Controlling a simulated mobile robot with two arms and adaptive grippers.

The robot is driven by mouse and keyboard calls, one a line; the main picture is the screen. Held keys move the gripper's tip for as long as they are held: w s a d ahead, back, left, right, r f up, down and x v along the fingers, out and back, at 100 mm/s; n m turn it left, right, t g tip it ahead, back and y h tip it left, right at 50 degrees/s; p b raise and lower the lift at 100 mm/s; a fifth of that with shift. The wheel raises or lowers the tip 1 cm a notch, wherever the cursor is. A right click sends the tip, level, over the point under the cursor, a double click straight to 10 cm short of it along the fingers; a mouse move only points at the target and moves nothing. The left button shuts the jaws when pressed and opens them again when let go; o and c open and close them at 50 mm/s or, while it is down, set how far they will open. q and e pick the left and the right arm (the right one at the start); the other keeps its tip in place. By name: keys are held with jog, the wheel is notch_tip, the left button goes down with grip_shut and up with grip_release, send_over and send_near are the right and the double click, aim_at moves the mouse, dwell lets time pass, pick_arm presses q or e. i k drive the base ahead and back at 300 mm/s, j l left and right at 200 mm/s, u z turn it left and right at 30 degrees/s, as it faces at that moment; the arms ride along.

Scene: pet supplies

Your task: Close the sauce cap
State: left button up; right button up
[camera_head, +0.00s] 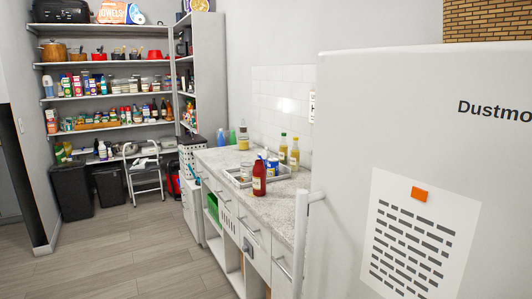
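A red sauce bottle (259,181) stands upright on the counter (285,197), at its front edge by a light tray. Its top looks pale, but it is too small to tell whether the cap is open or shut. Two bottles with yellowish contents (289,151) stand behind it near the wall. Neither of my grippers is in view.
A light tray (233,179) with a jar and a blue can lies on the counter. A large white fridge (345,130) blocks the right side. Shelves (100,95) of goods, bins (71,190) and a step ladder (143,170) stand at the back. The left floor is clear.

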aim_at(265, 154)
jog(key=i+j+u, duration=0.25)
jog(key=j, duration=0.2)
jog(key=i+j+u, duration=0.3)
jog(key=j, duration=0.15)
jog(key=i+j+z, duration=0.15)
jog(key=i, duration=0.25)
jog(key=i+j+z, duration=0.15)
jog(key=i, duration=0.25)
jog(key=i+j+z, duration=0.1)
jog(key=i, duration=0.25)
jog(key=j, duration=0.1)
